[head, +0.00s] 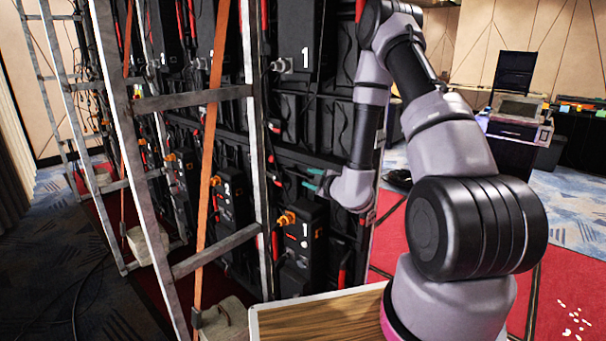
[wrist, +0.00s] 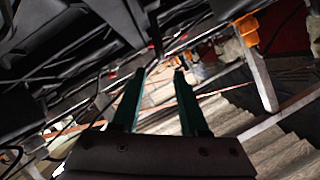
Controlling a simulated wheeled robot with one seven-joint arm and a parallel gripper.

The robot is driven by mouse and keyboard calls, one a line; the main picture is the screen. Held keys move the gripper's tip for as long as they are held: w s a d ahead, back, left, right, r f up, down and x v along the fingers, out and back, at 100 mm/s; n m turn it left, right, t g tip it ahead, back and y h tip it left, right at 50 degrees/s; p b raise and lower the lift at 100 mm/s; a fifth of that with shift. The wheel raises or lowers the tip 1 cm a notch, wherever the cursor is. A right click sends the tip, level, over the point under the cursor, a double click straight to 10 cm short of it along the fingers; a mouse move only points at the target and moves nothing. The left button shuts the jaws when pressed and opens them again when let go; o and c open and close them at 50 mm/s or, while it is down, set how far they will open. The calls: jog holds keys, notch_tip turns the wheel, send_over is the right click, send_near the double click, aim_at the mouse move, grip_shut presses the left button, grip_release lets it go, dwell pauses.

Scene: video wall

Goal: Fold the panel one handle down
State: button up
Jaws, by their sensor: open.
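The video wall's back carries a black unit marked 1 (head: 304,250) in the lower row, with an orange connector (head: 287,219) at its upper left. Another black unit marked 1 (head: 305,57) hangs in the upper row. Red handles stand upright beside the lower unit, one at its right (head: 342,269) and one at its left (head: 275,246). I cannot tell which is panel one's handle. My gripper (head: 309,180) is open and apparently empty, above the lower unit, close to the panel backs. In the wrist view its teal fingers (wrist: 161,76) are apart, with no clear handle between them.
A grey metal ladder frame (head: 255,150) and an orange strap (head: 208,160) stand left of the units. A wooden-topped case (head: 310,322) is in front. Weights (head: 225,318) sit at the frame's foot. Red and blue carpet lies open at the right.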

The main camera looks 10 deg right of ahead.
aim_at(299, 174)
jog(key=x, duration=0.9)
jog(key=shift+w+a, duration=0.25)
jog(key=shift+w, duration=0.05)
grip_shut()
